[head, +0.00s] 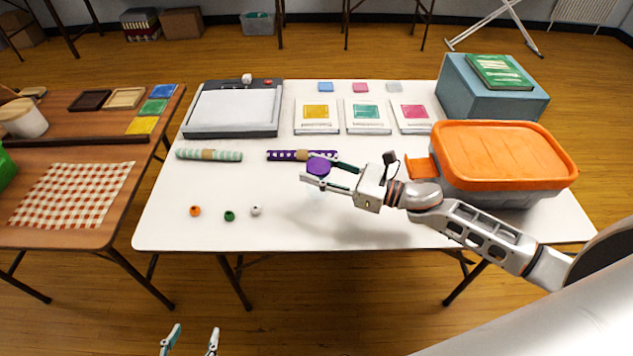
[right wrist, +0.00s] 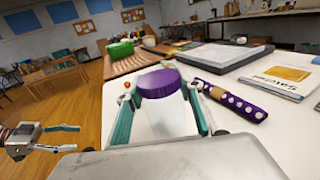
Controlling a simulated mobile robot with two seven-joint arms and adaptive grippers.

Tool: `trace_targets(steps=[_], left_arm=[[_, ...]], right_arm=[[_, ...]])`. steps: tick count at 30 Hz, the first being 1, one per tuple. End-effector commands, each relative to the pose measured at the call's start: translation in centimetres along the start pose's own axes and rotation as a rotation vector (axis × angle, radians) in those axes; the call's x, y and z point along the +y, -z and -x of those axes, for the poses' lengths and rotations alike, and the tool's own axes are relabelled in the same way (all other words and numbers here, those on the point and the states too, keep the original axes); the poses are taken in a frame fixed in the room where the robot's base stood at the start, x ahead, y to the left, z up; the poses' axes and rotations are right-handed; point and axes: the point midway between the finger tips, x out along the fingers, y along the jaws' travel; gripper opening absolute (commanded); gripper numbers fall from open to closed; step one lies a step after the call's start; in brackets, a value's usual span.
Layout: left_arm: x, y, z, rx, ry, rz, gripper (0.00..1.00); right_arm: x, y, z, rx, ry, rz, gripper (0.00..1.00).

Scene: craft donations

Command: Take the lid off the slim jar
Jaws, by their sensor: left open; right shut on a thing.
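The slim jar (right wrist: 172,117) has a pale, see-through body and a ribbed purple lid (right wrist: 160,83) on top. In the head view the purple lid (head: 319,167) shows near the middle of the white table, and the jar's body is mostly hidden below it. My right gripper (head: 325,173) is shut on the jar, its fingers on both sides of the body just under the lid. I cannot tell whether the jar touches the table. My left gripper (head: 190,342) is open and empty, low in front of the table; it also shows in the right wrist view (right wrist: 79,138).
A purple dotted roll (head: 288,155) lies just behind the jar. Three beads, one of them green (head: 229,216), lie to the left near the front edge. An orange-lidded bin (head: 500,155) stands at the right. The table's front middle (head: 320,228) is clear.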

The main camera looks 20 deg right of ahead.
Motion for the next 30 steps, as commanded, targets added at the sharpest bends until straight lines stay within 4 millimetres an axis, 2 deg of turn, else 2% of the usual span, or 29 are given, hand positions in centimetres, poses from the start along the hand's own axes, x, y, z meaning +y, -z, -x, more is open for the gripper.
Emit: trace_targets(steps=[6,9,23,24,25,30], left_arm=[[0.2,-0.8,-0.3,-0.005,-0.002,0.001,0.55],[0.2,-0.9,-0.4,-0.006,-0.002,0.001,0.55],[0.3,-1.5,-0.6,-0.01,-0.003,0.0,0.55],[0.2,-1.4,-0.6,-0.009,-0.002,0.0,0.55],[0.2,-1.3,-0.6,-0.009,-0.002,-0.001,0.55],[0.2,-1.2,-0.5,-0.007,-0.001,-0.001,0.55]], right_arm=[[0.1,3.3,-0.1,0.001,0.001,-0.005,0.0],[0.0,4.0,0.0,0.001,0.001,-0.003,0.0],[0.1,4.6,0.0,0.0,0.0,-0.001,0.0],[0.1,4.5,0.0,0.001,0.0,-0.001,0.47],[0.1,4.4,0.0,0.0,0.0,0.0,0.54],[0.1,4.4,0.0,0.0,0.0,0.0,0.54]])
